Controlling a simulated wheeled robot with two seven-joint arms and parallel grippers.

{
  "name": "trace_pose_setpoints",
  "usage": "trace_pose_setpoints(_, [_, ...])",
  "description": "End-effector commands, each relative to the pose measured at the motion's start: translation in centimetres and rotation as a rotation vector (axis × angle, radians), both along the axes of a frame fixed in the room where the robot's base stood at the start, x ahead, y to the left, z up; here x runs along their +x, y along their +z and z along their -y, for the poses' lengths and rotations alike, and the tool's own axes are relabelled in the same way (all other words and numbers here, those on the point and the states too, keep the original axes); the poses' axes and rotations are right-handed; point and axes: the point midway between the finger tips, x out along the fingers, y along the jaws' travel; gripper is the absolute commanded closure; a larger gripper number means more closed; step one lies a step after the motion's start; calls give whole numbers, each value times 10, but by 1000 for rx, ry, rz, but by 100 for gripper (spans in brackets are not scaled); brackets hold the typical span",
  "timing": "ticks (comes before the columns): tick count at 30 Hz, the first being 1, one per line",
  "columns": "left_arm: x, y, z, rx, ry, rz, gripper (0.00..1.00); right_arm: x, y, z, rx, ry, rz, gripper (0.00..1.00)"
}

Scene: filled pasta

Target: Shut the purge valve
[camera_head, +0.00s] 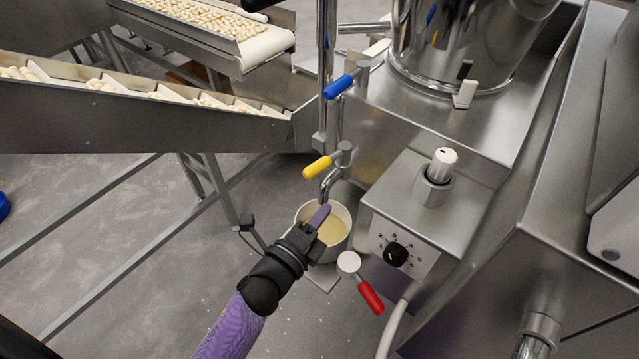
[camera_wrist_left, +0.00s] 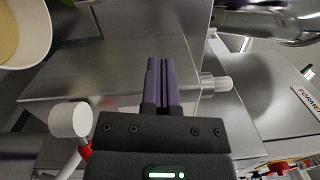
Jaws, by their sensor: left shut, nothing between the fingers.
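A valve with a yellow lever handle (camera_head: 318,167) sits on a bent metal spout (camera_head: 329,185). The yellow handle points left and slightly down. Below the spout stands a white bucket (camera_head: 341,248) holding pale yellow liquid; part of it shows in the wrist view (camera_wrist_left: 41,43). A blue lever handle (camera_head: 339,87) is higher up, and a red lever handle (camera_head: 371,298) with a white round cap (camera_head: 349,262) is lower right. None of the valves has a readable label. My left gripper (camera_head: 319,217) is shut and empty, overlapping the bucket in the head view, below the yellow handle.
A steel control box (camera_head: 420,215) with a black dial (camera_head: 396,254) and a white-topped knob (camera_head: 442,160) stands right of the bucket. A steel vessel (camera_head: 460,45) is behind. Conveyors (camera_head: 150,125) carrying pasta run at upper left. The floor at left is mostly open.

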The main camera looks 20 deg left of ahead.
Motion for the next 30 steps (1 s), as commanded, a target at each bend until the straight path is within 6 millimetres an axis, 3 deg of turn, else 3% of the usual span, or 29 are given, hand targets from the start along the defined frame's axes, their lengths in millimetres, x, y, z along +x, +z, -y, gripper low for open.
trace_pose_setpoints(5, [38,1,11,-1,-1,3,100,-1,-7,0,-1,-2,-3,100])
trace_pose_setpoints(9, [51,7,-7,4,0,1,100,-1,-4,2,-2,-1,-1,100])
trace_pose_setpoints(15, [59,10,-21,0,0,0,100,0,-4,2,-2,0,-1,100])
trace_pose_setpoints(30, [59,9,-24,1,-17,-1,100,-1,-5,2,-2,0,-1,100])
